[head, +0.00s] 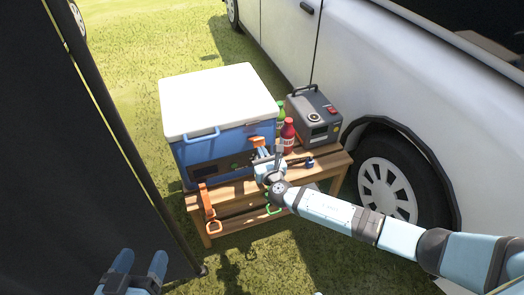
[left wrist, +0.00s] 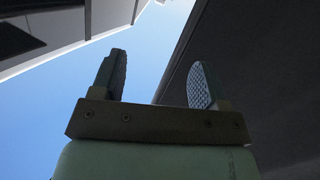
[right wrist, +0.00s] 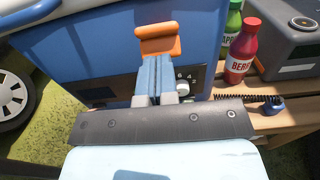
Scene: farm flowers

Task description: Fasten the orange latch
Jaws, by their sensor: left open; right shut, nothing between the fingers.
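The orange latch (head: 256,139) is on the front of the blue cooler (head: 208,152), towards its right side, below the white lid (head: 215,98), which lies down on the box. In the right wrist view the latch (right wrist: 158,42) is just beyond my fingertips. My right gripper (head: 261,150) is shut and empty, its tips at the lower edge of the latch; I cannot tell whether they touch it. My left gripper (head: 138,268) is open and empty, low at the left of the head view and far from the cooler. The left wrist view (left wrist: 155,80) shows only sky and dark surfaces between its fingers.
The cooler stands on a slatted wooden table (head: 232,190). A red bottle (head: 287,136), a green bottle (head: 281,112) and a grey power unit (head: 315,118) stand to its right. An orange looped item (head: 208,208) hangs at the front left. A white vehicle (head: 370,70) is behind; dark fabric (head: 60,150) is left.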

